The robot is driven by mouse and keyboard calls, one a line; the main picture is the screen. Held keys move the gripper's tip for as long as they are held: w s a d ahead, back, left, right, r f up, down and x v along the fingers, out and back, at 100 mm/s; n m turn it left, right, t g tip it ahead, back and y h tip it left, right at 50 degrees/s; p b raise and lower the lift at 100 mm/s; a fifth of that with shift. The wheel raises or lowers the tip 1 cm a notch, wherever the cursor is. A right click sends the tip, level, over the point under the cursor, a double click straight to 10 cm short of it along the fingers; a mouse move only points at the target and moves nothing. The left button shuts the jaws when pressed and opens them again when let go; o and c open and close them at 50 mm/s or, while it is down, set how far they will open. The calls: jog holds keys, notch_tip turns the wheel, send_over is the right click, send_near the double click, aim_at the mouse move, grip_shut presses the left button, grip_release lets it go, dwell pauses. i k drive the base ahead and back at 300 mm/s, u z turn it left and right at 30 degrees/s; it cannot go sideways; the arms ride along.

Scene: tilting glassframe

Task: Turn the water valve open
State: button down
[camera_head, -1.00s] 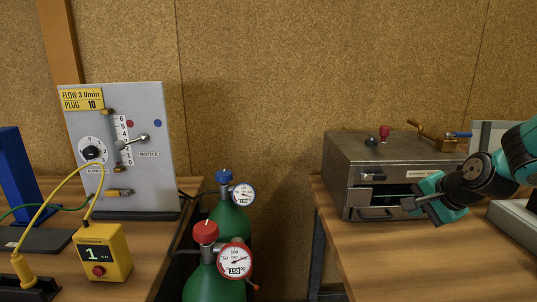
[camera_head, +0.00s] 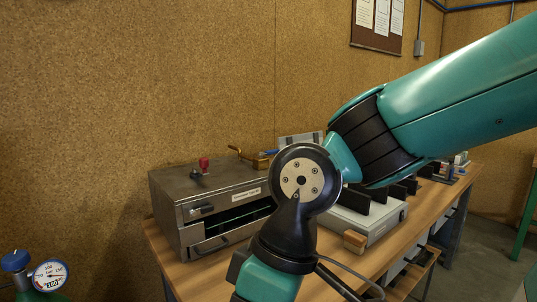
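A brass valve (camera_head: 262,161) with a small blue handle (camera_head: 271,153) is at the back right of the grey metal box (camera_head: 170,192). I cannot tell from here whether this valve is open or closed, and my arm's joint stands just in front and to the right of it. A red knob (camera_head: 204,163) stands upright on the box's top. My arm crosses from the upper right and bends down past the box's right side. My gripper is out of frame below, so its fingers are hidden from me.
The wooden bench (camera_head: 430,205) carries the box and a grey device with dark upright plates (camera_head: 380,215). A wooden block (camera_head: 354,241) sits at the device's front. A gas gauge (camera_head: 49,276) is at the lower left. A notice board (camera_head: 378,27) hangs on the wall.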

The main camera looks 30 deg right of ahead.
aim_at(261, 154)
jog(key=z, duration=1.25)
jog(key=k, duration=1.25)
jog(key=z, duration=0.75)
jog(key=i, duration=1.7)
jog(key=u, duration=1.35)
jog(key=i, duration=0.7)
jog(key=u, duration=0.8)
